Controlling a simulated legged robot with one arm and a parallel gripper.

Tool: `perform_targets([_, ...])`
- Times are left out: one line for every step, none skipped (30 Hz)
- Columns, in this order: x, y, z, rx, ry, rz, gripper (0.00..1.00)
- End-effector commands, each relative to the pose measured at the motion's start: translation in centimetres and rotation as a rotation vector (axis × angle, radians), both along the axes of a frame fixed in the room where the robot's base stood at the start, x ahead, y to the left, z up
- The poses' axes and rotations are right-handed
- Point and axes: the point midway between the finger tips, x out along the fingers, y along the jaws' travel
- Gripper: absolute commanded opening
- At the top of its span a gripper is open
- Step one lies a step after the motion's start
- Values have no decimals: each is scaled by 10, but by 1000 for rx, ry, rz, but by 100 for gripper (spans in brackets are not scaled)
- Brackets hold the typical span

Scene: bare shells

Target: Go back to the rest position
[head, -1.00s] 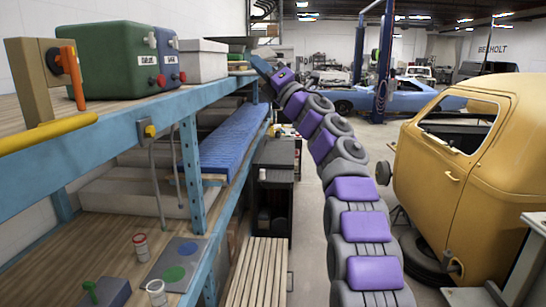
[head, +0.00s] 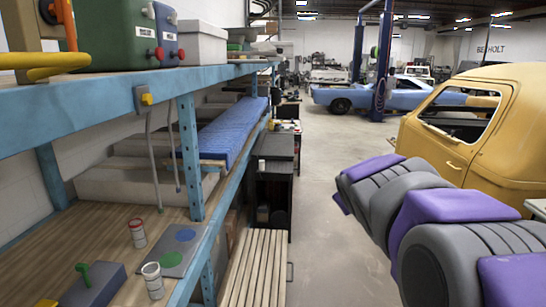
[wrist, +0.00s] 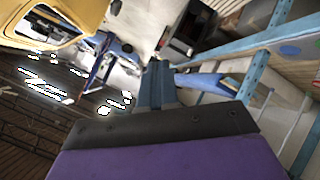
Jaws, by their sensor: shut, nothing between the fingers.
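My gripper (wrist: 156,84) shows in the wrist view as narrow blue-grey fingers, close together and shut, with nothing between them. It points into open space and touches nothing that I can see. In the head view my purple and grey arm is folded at the lower right, beside the yellow vehicle in the picture. The gripper itself cannot be made out in the head view.
A blue-framed shelf (head: 188,155) runs along the left, holding a green and blue box (head: 120,40), a white box (head: 200,45) and small cups. A yellow vehicle (head: 490,130) stands at right. The floor (head: 320,190) between is clear.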

Motion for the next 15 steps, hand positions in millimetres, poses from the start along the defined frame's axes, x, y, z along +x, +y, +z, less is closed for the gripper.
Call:
perform_targets([-26, -2, -27, 38, 69, -33, 0])
perform_targets([-41, -2, -42, 59, 112, -54, 0])
perform_targets([-61, -3, -59, 90, 163, -81, 0])
perform_targets([-77, -4, -74, 111, 208, -102, 0])
perform_targets([-93, -4, -88, 130, 251, -121, 0])
perform_targets([-114, -3, -104, 158, 302, -148, 0])
perform_targets([-131, -2, -117, 177, 344, -169, 0])
perform_targets([-147, -1, -130, 196, 386, -189, 0])
perform_targets([-170, 2, -146, 220, 440, -216, 0])
perform_targets([-187, 4, -157, 236, 481, -237, 0])
perform_targets([-204, 6, -168, 253, 520, -257, 0])
perform_targets([-228, 10, -183, 275, 577, -284, 0])
perform_targets([-246, 13, -193, 291, 618, -305, 0])
perform_targets([-263, 16, -203, 307, 657, -324, 0])
perform_targets([-288, 20, -216, 327, 713, -350, 0])
